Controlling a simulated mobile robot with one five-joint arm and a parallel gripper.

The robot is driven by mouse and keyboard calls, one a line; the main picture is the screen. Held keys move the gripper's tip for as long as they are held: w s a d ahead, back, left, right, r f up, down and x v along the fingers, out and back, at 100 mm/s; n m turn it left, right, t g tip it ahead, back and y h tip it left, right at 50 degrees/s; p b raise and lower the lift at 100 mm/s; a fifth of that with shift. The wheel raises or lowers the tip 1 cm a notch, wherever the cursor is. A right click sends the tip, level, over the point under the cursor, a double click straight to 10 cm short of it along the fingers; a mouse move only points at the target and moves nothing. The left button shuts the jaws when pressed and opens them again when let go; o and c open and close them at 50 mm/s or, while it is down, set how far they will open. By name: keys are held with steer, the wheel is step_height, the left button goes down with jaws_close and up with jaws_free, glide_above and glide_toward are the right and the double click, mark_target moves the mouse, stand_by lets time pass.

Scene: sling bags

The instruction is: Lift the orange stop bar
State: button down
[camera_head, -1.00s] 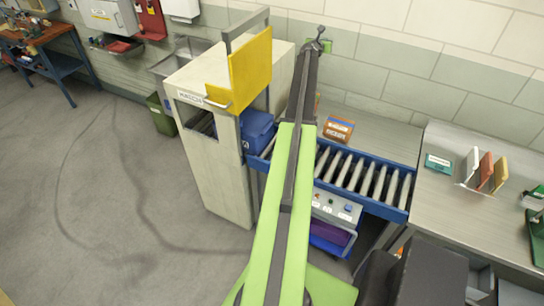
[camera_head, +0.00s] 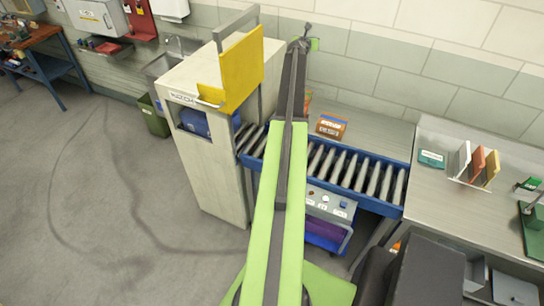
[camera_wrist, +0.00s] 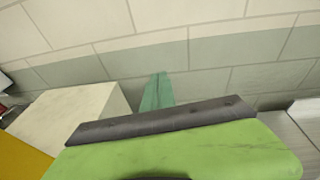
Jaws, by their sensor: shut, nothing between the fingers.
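I cannot clearly make out the orange stop bar. A narrow orange patch (camera_head: 307,96) shows just right of my arm in the head view, mostly hidden, and I cannot tell what it is. My gripper (camera_head: 305,42) is at the far end of my raised arm, near the wall and well above the roller conveyor (camera_head: 345,172). It is shut and empty. In the wrist view its green fingers (camera_wrist: 157,92) are together in front of the wall. A blue bag (camera_head: 195,122) is inside the pale cabinet, seen through its opening.
The pale cabinet (camera_head: 216,180) stands left of the conveyor, with a yellow panel (camera_head: 241,70) above it. An orange-brown box (camera_head: 331,126) sits behind the rollers. A steel table (camera_head: 455,205) with upright coloured cards is at the right. The left floor is clear.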

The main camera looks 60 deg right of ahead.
steer(key=s+a+f+b, duration=0.2)
steer(key=a+f+b, duration=0.1)
steer(key=a, duration=0.9)
steer(key=shift+a+f, duration=0.2)
steer(key=shift+a, duration=0.1)
steer(key=shift+w, duration=0.1)
